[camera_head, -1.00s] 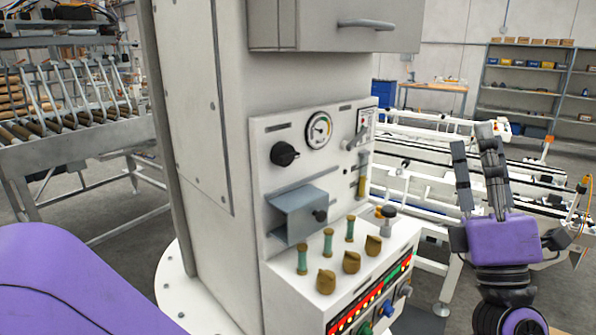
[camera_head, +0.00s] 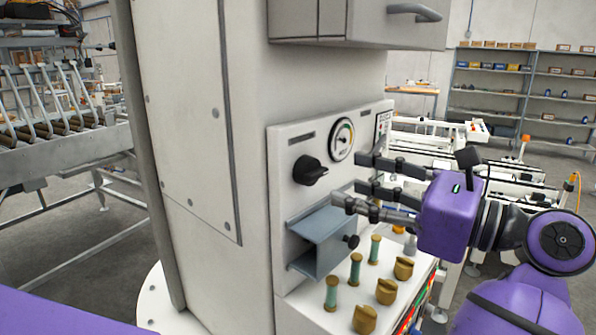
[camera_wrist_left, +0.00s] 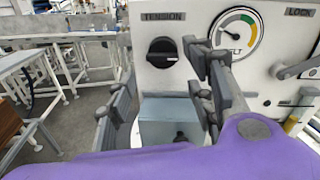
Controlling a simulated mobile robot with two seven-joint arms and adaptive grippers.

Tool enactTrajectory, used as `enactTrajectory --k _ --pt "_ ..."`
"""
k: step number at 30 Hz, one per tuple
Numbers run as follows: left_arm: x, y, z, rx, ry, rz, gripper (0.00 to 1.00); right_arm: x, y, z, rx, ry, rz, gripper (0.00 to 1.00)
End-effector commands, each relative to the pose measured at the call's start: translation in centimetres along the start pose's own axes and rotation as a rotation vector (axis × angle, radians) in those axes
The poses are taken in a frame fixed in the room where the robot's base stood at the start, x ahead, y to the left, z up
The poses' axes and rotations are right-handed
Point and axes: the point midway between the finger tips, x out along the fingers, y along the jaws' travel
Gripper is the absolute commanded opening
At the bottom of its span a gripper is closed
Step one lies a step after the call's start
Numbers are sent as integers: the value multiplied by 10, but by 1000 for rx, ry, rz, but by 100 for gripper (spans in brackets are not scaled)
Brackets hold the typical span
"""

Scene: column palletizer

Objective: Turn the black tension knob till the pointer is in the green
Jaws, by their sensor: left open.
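The black tension knob (camera_head: 309,170) is on the white upright panel, under a TENSION label in the left wrist view (camera_wrist_left: 162,52). The round belt gauge (camera_head: 341,139) is right of it, with green and yellow bands in the left wrist view (camera_wrist_left: 233,35); I cannot make out its pointer surely. My left gripper (camera_head: 354,180) is open and empty, its fingers pointing at the panel, right of the knob and apart from it. In the left wrist view the knob shows between the spread fingers (camera_wrist_left: 160,72). My right gripper is not in view.
A grey box-like bracket (camera_head: 322,240) with a small black knob juts out below the tension knob. Brass knobs and green posts (camera_head: 375,250) stand on the ledge beneath. A grey cabinet (camera_head: 355,20) overhangs the panel. A lock lever (camera_wrist_left: 298,67) is right of the gauge.

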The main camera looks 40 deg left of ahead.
Motion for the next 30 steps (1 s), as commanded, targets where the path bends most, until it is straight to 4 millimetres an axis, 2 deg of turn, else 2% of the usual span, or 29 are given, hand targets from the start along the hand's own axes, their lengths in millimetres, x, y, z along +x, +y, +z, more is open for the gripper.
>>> enactTrajectory --k 5,15,18,29,30 --pt "8 0 0 -2 4 3 49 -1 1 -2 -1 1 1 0" --pt "60 1 2 -4 2 4 49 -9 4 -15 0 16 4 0" --pt "71 1 1 -3 1 4 49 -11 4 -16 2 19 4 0" --pt "78 0 -1 -1 3 1 49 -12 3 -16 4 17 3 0" --pt "78 0 -1 -1 3 1 46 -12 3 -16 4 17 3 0"
